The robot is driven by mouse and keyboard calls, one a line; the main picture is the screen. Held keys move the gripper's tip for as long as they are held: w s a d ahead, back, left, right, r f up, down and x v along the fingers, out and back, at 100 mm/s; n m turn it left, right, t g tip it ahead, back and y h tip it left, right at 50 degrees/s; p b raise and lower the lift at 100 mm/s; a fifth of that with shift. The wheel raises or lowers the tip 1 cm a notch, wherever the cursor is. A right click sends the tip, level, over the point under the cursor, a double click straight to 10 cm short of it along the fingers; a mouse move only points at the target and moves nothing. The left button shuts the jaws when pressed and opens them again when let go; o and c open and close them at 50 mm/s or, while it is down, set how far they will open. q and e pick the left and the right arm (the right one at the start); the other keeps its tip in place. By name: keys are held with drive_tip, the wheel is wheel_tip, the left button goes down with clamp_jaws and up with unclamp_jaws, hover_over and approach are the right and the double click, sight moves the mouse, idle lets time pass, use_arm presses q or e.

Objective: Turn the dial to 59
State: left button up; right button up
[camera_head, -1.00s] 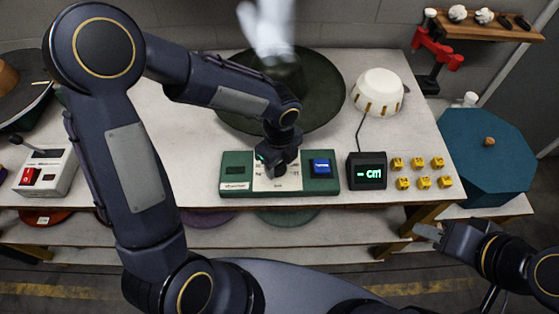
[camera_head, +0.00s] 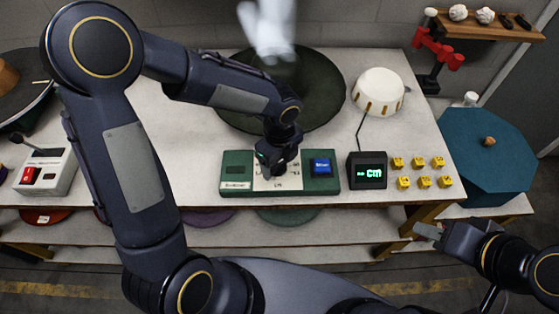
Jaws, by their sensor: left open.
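A green panel box (camera_head: 237,171) with a pale middle plate (camera_head: 264,184) sits at the table's front edge. My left gripper (camera_head: 273,171) points down over the pale plate and hides the dial there; its fingers are hard to see. A blue button (camera_head: 321,166) is on the right part of the box. A small black display (camera_head: 367,171) stands just right of the box, showing green characters with "cm"; no number is readable. My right gripper (camera_head: 429,232) hangs in front of the table at the lower right, away from the box; its jaw opening is unclear.
Several yellow cubes (camera_head: 424,182) stand right of the display. A white dome (camera_head: 378,92) and a dark round disc (camera_head: 314,94) lie behind. A box with a red switch (camera_head: 29,175) stands at the left. A teal octagonal block (camera_head: 485,155) is at the right.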

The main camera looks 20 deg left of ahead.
sight(280, 165)
use_arm(q)
wheel_tip(280, 165, up, 7)
drive_tip(key=shift+r, duration=0.2)
idle(0.6)
drive_tip(key=s+a+r+n+t+h, duration=0.2)
drive_tip(key=s+n, duration=0.6)
drive_tip(key=n, duration=0.5)
drive_tip(key=s+a+r+n+t+h, duration=0.1)
drive_tip(key=s+a+r+n+t, duration=0.2)
drive_tip(key=s+a+n, duration=0.4)
drive_tip(key=s+r+n, duration=0.1)
drive_tip(key=n, duration=0.5)
drive_tip(key=shift+s+a+t+h, duration=0.2)
drive_tip(key=shift+t+h, duration=0.1)
drive_tip(key=shift+h, duration=0.1)
